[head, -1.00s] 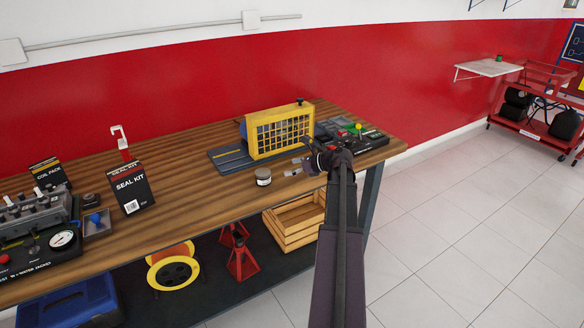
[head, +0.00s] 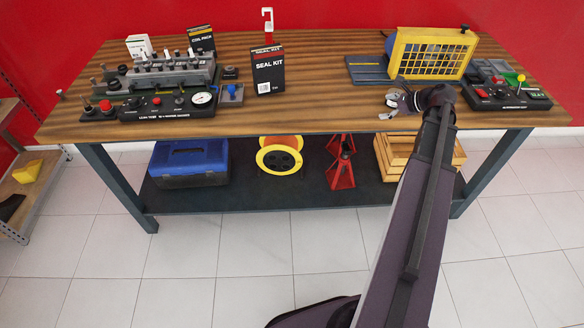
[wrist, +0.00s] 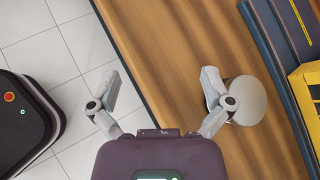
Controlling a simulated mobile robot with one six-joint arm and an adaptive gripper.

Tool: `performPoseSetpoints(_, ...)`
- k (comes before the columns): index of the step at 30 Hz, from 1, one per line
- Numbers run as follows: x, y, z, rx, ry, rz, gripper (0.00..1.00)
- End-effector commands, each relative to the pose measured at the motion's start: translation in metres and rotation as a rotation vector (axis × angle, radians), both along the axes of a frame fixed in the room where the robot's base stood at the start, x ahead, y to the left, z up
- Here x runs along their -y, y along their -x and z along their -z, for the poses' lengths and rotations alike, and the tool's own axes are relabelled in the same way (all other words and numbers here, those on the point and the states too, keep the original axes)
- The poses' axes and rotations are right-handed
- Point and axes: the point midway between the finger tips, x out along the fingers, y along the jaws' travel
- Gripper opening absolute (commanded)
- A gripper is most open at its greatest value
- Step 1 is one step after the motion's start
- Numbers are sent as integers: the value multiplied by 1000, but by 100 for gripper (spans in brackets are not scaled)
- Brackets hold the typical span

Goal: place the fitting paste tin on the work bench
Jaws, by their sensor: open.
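The tin shows in the wrist view as a round pale grey lid (wrist: 250,101) on the wooden bench top. It lies just outside my right-hand finger, whose joint covers its left side. In the head view I cannot clearly make the tin out near my gripper. My gripper (wrist: 163,88) is open with nothing between its fingers. The right-hand finger is over the bench and the left-hand one over the floor tiles. In the head view my gripper (head: 387,107) is near the front edge of the work bench (head: 320,105), right of centre.
A yellow-framed guard on a blue-grey base (head: 432,55) stands behind my gripper. A control panel (head: 508,95) is to its right. A seal kit box (head: 268,70) and an engine trainer (head: 165,80) stand left. Bare wood lies between the box and my gripper.

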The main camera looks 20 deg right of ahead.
Motion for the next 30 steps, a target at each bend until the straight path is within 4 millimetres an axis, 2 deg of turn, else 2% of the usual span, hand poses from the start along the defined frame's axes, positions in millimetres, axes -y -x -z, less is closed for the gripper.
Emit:
performPoseSetpoints(1,-23,-1,5,-3,51,-63,100)
performPoseSetpoints(3,-47,-2,12,-3,124,-149,100)
performPoseSetpoints(12,-143,4,38,10,417,-537,100)
performPoseSetpoints(21,-224,27,58,46,676,-953,100)
performPoseSetpoints(30,-290,59,71,96,901,-1391,100)
